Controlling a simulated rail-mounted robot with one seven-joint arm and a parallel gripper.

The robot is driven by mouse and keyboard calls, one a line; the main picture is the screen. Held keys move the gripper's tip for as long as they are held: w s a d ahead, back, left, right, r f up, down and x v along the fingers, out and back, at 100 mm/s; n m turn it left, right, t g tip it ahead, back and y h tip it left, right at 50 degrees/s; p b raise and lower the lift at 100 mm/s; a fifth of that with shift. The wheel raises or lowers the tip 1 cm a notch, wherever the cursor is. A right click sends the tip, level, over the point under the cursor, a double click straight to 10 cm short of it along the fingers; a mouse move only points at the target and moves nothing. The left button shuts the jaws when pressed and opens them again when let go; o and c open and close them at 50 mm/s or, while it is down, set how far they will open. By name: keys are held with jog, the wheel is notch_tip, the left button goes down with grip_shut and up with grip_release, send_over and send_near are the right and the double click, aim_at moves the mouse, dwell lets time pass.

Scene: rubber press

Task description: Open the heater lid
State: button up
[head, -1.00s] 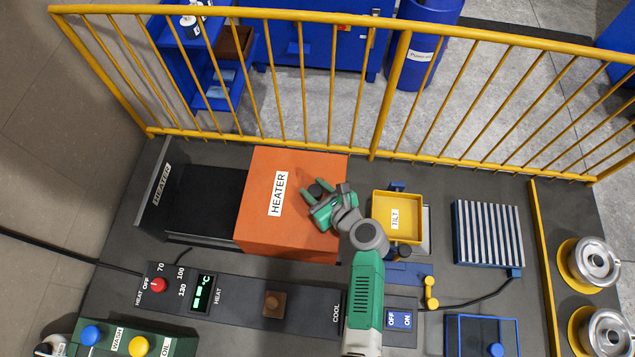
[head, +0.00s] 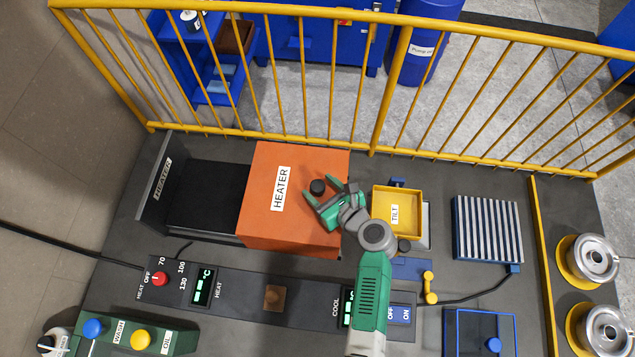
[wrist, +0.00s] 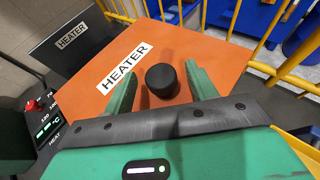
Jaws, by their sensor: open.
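The orange heater lid (head: 262,215) has a white HEATER label and a black round knob (head: 318,187) on top, near its right side. A dark open section of the heater (head: 208,197) shows to the left of the lid. My gripper (head: 318,198) is open at the knob, on its right and near side in the head view. In the wrist view the knob (wrist: 162,81) stands upright between the two green fingers of my gripper (wrist: 160,82), apart from both. The lid (wrist: 165,50) also shows below the fingers there.
A yellow TILT tray (head: 397,213) stands right of the lid, close to my arm. A yellow railing (head: 372,152) runs behind the bench. A control panel with a red knob (head: 160,279) lies in front. A ribbed blue-and-silver block (head: 488,229) is farther right.

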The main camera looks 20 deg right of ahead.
jog(key=v, duration=0.6)
jog(key=shift+p, duration=0.3)
